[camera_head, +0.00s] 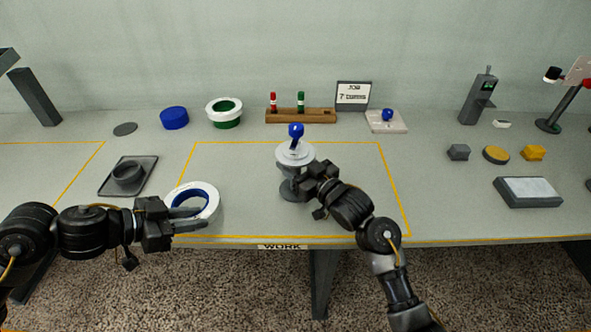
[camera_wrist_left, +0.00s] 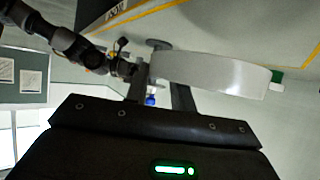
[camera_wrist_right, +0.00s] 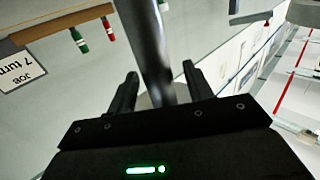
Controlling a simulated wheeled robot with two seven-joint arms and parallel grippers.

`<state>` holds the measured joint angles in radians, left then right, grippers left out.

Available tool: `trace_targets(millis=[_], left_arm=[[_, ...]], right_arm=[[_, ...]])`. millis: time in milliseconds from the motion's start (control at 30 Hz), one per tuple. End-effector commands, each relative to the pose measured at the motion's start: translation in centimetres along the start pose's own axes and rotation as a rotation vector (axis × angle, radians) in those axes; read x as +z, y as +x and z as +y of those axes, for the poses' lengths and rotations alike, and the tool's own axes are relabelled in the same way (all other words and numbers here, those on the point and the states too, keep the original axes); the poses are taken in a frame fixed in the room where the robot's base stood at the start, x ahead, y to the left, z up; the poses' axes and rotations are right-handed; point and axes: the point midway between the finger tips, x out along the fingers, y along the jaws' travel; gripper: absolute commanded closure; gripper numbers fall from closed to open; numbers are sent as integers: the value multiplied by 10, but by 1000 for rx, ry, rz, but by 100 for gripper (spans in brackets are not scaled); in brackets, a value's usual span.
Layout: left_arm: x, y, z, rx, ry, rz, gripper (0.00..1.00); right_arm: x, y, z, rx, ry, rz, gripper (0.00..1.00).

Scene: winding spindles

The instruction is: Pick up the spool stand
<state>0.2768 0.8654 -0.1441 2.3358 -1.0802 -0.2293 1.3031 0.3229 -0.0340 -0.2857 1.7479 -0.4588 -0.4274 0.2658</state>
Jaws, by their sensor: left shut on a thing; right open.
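The spool stand (camera_head: 295,154) is grey, with a round plate near its top, a blue knob above and a round base below. It stands upright in the outlined work area. My right gripper (camera_head: 303,182) is at its post, below the plate. In the right wrist view the post (camera_wrist_right: 150,50) passes between the open fingers, which do not close on it. My left gripper (camera_head: 196,217) is shut on the rim of a white ring with a blue inside (camera_head: 206,190). The ring also shows in the left wrist view (camera_wrist_left: 215,75).
Behind are a blue cylinder (camera_head: 174,117), a white-green ring (camera_head: 224,113), a wooden rack (camera_head: 300,116) with red and green pegs and a job sign (camera_head: 353,95). A dark square holder (camera_head: 128,176) is at left. The work area right of the stand is mostly clear.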

Motion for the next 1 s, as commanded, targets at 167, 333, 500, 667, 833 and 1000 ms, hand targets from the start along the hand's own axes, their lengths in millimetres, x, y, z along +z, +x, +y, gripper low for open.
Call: trace_targets(millis=[167,333,500,667,833,1000], left_arm=[[-1,0,0,-1,1,1,100],[-1,0,0,0,1,2,100],[-1,0,0,0,1,1,100],[-1,0,0,-1,1,1,100],[-1,0,0,0,1,1,100],[0,0,0,0,1,1,100]], right_arm=[[0,0,0,0,0,0,51],[0,0,0,0,0,-1,74],[0,0,0,0,0,-1,96],[-1,0,0,0,0,3,100],[-1,0,0,0,0,2,100],[-8,0,0,0,-1,3,100]])
